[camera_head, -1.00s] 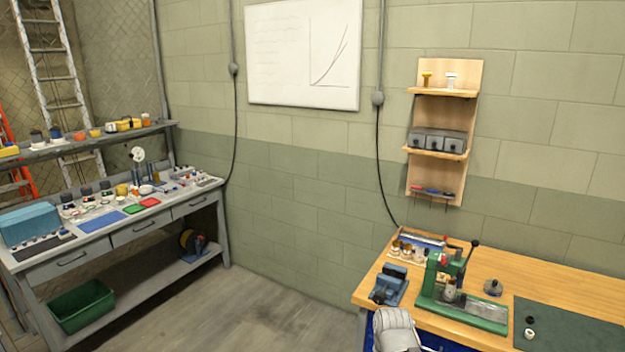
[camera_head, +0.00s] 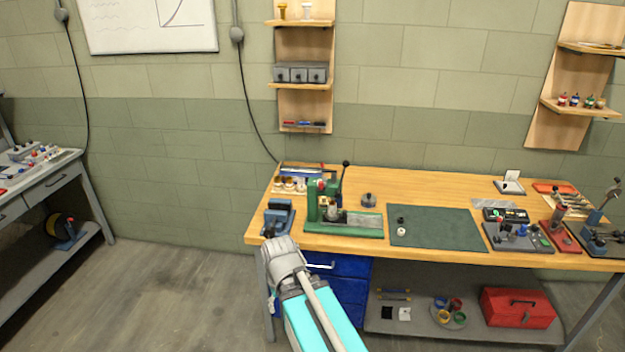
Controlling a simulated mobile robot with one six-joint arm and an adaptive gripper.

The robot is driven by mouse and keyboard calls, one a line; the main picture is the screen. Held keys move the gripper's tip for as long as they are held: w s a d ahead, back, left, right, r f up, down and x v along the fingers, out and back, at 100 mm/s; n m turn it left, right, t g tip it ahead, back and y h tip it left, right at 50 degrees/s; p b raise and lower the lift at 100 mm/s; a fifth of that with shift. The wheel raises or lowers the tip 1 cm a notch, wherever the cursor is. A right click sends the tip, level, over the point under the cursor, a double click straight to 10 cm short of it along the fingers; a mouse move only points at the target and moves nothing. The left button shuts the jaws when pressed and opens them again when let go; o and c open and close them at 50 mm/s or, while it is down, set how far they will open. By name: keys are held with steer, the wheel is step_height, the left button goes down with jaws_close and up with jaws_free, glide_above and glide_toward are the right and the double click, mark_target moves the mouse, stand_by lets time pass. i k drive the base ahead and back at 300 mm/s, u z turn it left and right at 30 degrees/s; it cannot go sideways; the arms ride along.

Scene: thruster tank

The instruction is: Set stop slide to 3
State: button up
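A green press-like fixture (camera_head: 322,208) with an upright black-knobbed lever stands on the wooden workbench (camera_head: 420,185). Its green base extends right and carries a grey metal rail (camera_head: 362,220). I cannot make out a stop slide or a numbered scale at this size. My arm, with teal and grey links, rises from the bottom, and its grey upper part overlaps the bench's front left edge. No gripper fingers show in this view.
A blue vise (camera_head: 278,215) stands left of the fixture, and a dark green mat (camera_head: 438,229) lies to its right. Small instruments, including a black case (camera_head: 506,215), crowd the bench's right end. Blue drawers (camera_head: 345,265) sit below. Open floor (camera_head: 170,290) lies to the left.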

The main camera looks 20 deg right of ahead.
mark_target(322, 185)
steer(key=u, duration=0.5)
steer(key=k, duration=1.35)
steer(key=u, duration=0.05)
steer(key=i, duration=0.9)
steer(key=z, duration=0.95)
steer(key=i, duration=0.95)
steer(key=z, duration=0.05)
